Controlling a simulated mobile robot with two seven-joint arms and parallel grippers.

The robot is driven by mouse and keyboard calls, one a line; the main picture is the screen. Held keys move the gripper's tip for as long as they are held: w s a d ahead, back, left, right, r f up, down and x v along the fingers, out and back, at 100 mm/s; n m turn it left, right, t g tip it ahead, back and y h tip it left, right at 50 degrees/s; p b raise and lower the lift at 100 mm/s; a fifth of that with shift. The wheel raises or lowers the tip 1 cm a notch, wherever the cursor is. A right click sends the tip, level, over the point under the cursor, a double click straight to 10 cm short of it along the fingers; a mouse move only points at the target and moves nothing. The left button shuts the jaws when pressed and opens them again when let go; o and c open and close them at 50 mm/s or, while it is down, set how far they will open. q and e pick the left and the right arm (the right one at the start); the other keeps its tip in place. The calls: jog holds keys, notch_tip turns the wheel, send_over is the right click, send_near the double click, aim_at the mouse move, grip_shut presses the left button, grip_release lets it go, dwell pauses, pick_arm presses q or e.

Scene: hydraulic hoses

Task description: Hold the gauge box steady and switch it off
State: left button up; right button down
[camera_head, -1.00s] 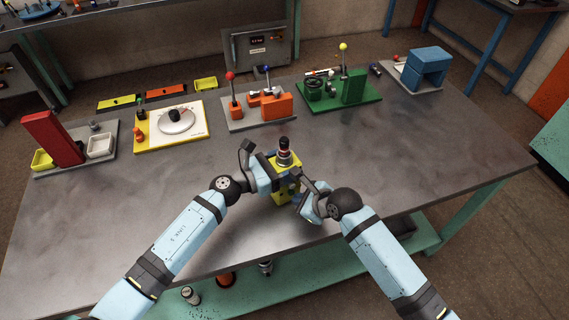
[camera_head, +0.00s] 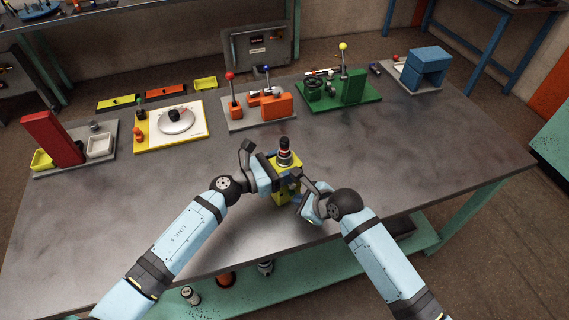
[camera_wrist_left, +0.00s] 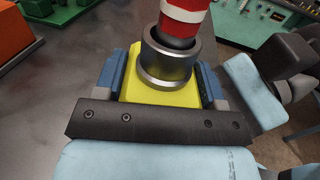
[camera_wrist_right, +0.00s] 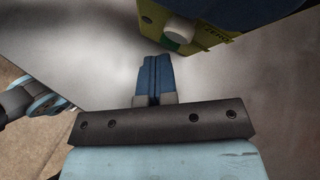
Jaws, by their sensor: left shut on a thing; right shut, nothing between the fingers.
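The yellow gauge box (camera_head: 285,190) stands near the front middle of the table, with a black, red and white fitting (camera_head: 284,152) upright in a metal collar on top. My left gripper (camera_head: 277,180) is shut on the box; the left wrist view shows its blue fingers on both sides of the yellow body (camera_wrist_left: 160,88). My right gripper (camera_head: 299,198) is shut and empty beside the box. In the right wrist view its closed fingertips (camera_wrist_right: 154,60) are just below the box (camera_wrist_right: 205,45), near a white round knob (camera_wrist_right: 180,29) with green beside it. Whether they touch is unclear.
Along the back of the table (camera_head: 400,165) stand a red block station (camera_head: 52,137), a yellow-edged board with a dial (camera_head: 172,125), an orange lever station (camera_head: 262,105), a green lever station (camera_head: 345,90) and a blue block (camera_head: 425,68). The tabletop around the grippers is clear.

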jog(key=shift+s+d, duration=0.5)
jog(key=shift+s, duration=0.4)
jog(key=shift+s+d, duration=0.5)
jog(key=shift+s, duration=0.35)
jog(key=shift+s+d, duration=0.5)
jog(key=shift+s, duration=0.4)
pick_arm(q)
jog(key=shift+a, duration=0.1)
jog(key=o, duration=1.2)
